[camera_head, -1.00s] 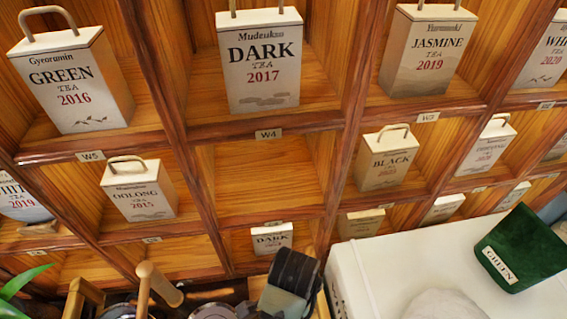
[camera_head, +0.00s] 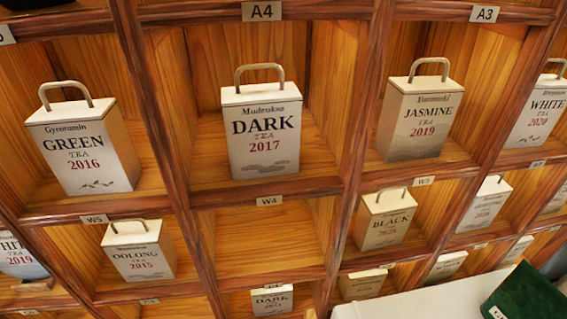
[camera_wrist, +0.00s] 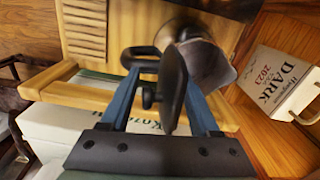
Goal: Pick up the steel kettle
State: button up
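In the wrist view, my gripper (camera_wrist: 162,85) reaches away from the camera, its two blue-grey fingers standing apart at their bases. A grey metallic rounded body (camera_wrist: 208,62) is just beyond the fingertips and looks like part of the steel kettle. A dark loop and a dark disc-like piece lie around and between the fingertips. I cannot tell whether these are the kettle's handle and lid, or whether the fingers touch them. The gripper and kettle do not show in the head view now.
A wooden shelf holds several tea boxes, among them green (camera_head: 83,140), dark (camera_head: 260,128) and jasmine (camera_head: 419,115). A dark tea box (camera_wrist: 285,88) stands close at right in the wrist view. A pale box (camera_wrist: 80,125) lies at lower left. A green box (camera_head: 527,294) sits at lower right.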

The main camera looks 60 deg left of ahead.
grip_shut()
dwell(1.0)
jog(key=shift+w+r, duration=0.1)
